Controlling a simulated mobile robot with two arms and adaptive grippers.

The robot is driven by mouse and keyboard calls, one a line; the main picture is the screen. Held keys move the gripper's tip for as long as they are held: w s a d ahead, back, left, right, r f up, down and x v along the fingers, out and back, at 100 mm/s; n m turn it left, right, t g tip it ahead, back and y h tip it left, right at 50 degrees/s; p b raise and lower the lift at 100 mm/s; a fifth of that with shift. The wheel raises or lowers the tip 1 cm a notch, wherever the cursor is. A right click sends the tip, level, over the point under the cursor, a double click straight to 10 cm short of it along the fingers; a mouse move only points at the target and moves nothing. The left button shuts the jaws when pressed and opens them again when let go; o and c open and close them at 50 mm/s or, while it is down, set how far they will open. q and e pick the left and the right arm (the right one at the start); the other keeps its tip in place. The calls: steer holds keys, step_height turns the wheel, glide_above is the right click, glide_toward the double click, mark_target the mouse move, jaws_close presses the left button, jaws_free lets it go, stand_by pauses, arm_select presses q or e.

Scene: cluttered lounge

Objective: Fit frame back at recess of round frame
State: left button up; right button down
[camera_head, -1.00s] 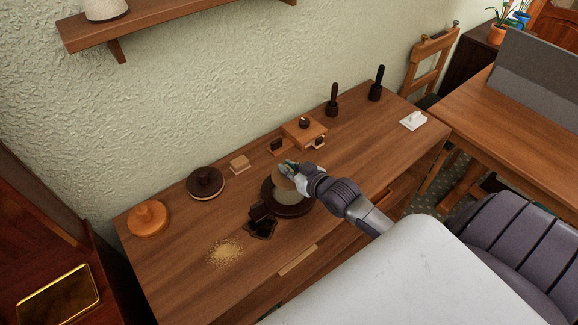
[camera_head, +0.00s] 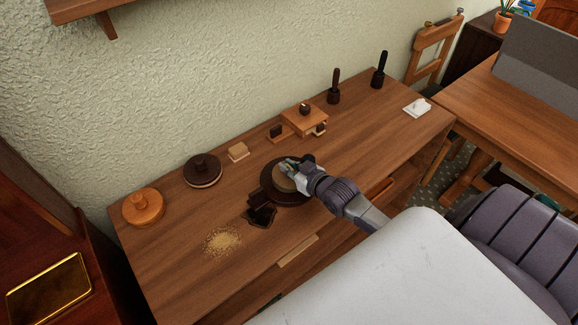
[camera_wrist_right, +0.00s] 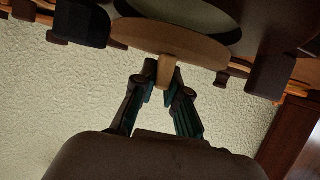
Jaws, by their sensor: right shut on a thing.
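The round frame (camera_head: 291,201) is a dark brown ring lying on the wooden desk. The frame back is a pale tan disc (camera_head: 283,185) with a small peg handle. My right gripper (camera_head: 290,169) is shut on that handle. In the right wrist view the fingertips (camera_wrist_right: 165,75) pinch the peg of the disc (camera_wrist_right: 178,42), which is tilted beside the dark ring (camera_wrist_right: 262,15). A gap shows between part of the disc and the ring there. In the head view the disc lies over the ring's middle, and the gripper hides part of both. My left gripper is not in view.
A dark block-shaped item (camera_head: 262,214) is close to the ring's left. Pale crumbs (camera_head: 223,241) lie at the front left. The desk's right part is mostly clear.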

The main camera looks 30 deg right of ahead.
steer(key=shift+p, duration=0.75)
stand_by(1.2)
steer(key=shift+f+b, duration=0.9)
steer(key=shift+f, duration=0.35)
steer(key=c, duration=1.1)
jaws_free()
steer(key=v, duration=1.2)
